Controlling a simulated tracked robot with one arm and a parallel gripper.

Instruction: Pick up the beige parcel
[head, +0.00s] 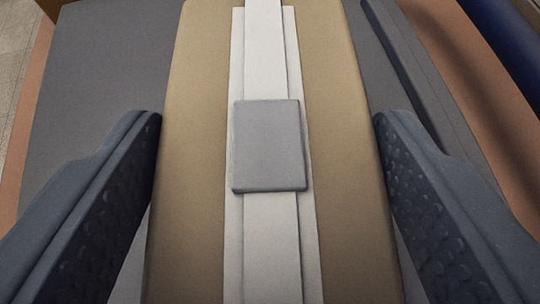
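The beige parcel (199,105) fills the middle of the head view, running from the top edge to the bottom edge. A white band (265,65) runs lengthwise along it, with a grey square patch (269,145) on the band. My gripper (267,125) is open, with one dark textured finger on each side of the parcel. The left fingertip is close to the parcel's left side and the right fingertip close to its right side. I cannot tell whether either finger touches it. The parcel's near end is cut off by the frame.
The parcel lies over a dark grey surface (100,70), which has a raised edge (405,70) on the right. Reddish-brown surface (470,80) lies beyond on the right, with a dark blue object (510,40) at the top right corner. Pale tiled floor (15,50) shows at the top left.

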